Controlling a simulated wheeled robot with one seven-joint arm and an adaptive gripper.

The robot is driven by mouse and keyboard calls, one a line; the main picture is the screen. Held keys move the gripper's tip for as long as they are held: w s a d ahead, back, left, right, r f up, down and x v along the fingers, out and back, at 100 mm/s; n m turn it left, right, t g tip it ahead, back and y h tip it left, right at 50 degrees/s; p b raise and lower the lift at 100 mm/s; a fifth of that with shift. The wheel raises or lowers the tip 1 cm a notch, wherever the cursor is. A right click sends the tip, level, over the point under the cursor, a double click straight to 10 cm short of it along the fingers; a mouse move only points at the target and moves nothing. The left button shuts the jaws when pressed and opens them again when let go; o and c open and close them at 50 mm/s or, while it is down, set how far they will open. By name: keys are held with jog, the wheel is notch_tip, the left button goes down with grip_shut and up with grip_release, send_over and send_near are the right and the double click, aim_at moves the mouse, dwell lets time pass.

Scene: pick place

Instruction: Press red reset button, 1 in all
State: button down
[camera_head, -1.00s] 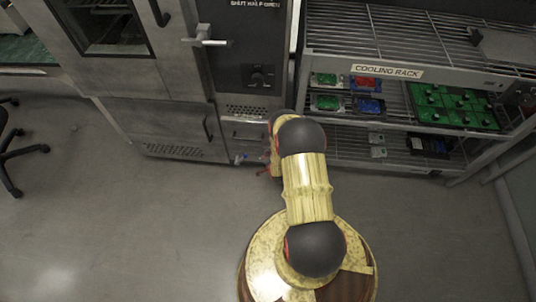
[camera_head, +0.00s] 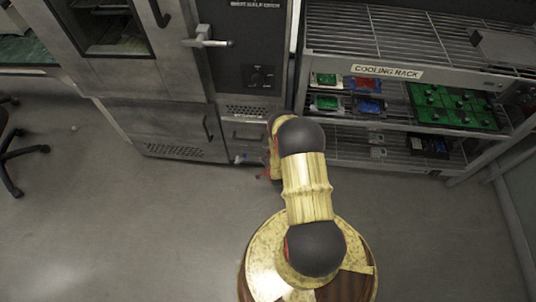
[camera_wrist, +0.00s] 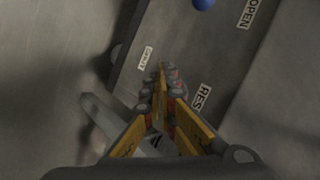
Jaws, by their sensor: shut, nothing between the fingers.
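In the wrist view my gripper (camera_wrist: 162,72) is shut and empty, its fingertips together in front of a grey panel (camera_wrist: 178,30). I cannot tell whether the fingertips touch the panel. In the head view my arm hides most of the gripper, low in front of the oven cabinet (camera_head: 180,125).
A cooling rack (camera_head: 388,72) with circuit boards stands right of the cabinet. A chair (camera_head: 15,160) is at the far left. The floor (camera_head: 130,220) is clear.

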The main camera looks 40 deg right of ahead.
jog(key=shift+s+a, duration=0.1)
jog(key=s+a+p, duration=0.1)
jog(key=s+a, duration=0.2)
jog(key=shift+a, duration=0.35)
dwell(0.9)
